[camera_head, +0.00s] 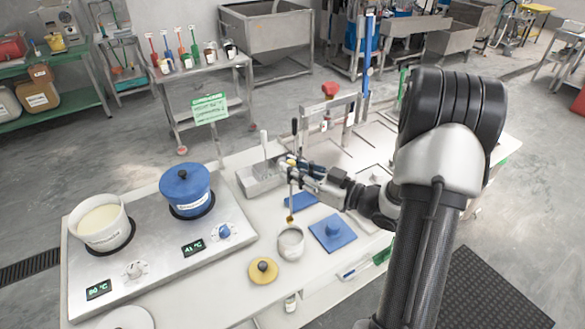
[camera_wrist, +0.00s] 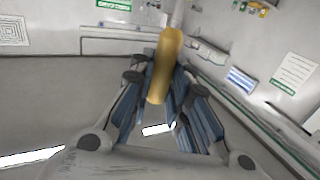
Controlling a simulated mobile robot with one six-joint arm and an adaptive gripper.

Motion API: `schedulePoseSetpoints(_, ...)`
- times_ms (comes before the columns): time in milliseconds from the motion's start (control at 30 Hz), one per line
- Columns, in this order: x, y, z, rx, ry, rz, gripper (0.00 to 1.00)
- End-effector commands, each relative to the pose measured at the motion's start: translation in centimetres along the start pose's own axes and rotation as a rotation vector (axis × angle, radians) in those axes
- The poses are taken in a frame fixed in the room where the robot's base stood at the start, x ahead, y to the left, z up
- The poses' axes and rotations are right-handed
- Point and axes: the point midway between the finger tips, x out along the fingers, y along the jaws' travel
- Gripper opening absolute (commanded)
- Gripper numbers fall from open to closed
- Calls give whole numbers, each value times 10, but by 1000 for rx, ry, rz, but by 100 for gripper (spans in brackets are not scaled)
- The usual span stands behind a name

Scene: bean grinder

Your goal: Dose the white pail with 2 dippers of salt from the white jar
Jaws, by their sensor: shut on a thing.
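My gripper (camera_head: 293,168) is shut on an upright dipper (camera_head: 290,205), whose small yellow-brown lower end hangs just above an open whitish jar (camera_head: 291,247). I cannot tell whether the dipper's end holds salt. In the wrist view, the dipper's yellow-brown handle (camera_wrist: 165,68) runs between the blue-padded fingers. The whitish jar stands on the white table; its contents are hard to make out. A white pail (camera_head: 106,237) with pale yellowish contents stands on the left hotplate, far left of my gripper.
A blue lidded pot (camera_head: 186,190) stands on the other hotplate, between pail and jar. A yellow lid with a dark knob (camera_head: 263,271) lies left of the jar, a blue square lid (camera_head: 332,233) right of it. A metal holder (camera_head: 262,178) with upright handles stands behind.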

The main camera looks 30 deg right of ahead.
Motion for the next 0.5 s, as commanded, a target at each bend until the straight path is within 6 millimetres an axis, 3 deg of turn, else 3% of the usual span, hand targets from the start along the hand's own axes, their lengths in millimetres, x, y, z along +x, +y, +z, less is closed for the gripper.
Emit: schedulePoseSetpoints(500,1,0,42,-1,0,0,0)
